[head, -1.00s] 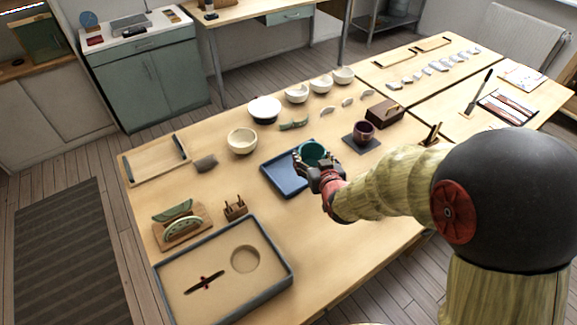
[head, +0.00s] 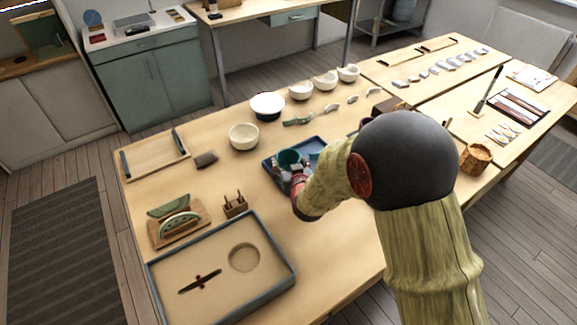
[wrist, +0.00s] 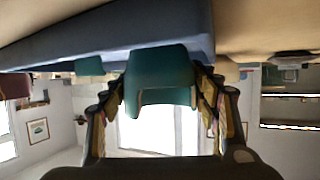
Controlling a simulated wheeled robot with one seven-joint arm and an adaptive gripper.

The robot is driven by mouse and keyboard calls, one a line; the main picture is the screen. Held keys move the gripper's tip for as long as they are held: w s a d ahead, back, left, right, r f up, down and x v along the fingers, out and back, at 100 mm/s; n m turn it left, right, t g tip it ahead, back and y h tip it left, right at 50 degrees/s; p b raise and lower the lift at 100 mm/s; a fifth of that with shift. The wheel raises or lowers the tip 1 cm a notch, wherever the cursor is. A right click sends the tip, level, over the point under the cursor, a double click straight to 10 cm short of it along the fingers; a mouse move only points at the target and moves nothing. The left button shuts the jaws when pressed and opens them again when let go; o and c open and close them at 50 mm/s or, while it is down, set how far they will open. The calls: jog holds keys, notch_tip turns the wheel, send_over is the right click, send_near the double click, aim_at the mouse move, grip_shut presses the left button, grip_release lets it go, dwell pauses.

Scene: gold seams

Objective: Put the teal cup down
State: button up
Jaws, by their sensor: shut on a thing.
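The teal cup (head: 289,157) is between the fingers of my gripper (head: 297,172), over the left part of the blue tray (head: 271,168). In the wrist view, which is upside down, my gripper (wrist: 162,100) is shut on the teal cup (wrist: 160,75), with a finger on each side. The blue tray (wrist: 110,40) is right by the cup; whether the cup's base touches it I cannot tell. A second teal piece (head: 314,155) shows at the right of the tray, and also in the wrist view (wrist: 88,66). My arm hides the tray's front right.
A small wooden rack (head: 235,206) and a large sand tray (head: 222,270) are to the left. The table in front of the tray is clear.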

jog(key=shift+f, duration=0.1)
jog(key=o, duration=0.8)
jog(key=shift+f, duration=0.1)
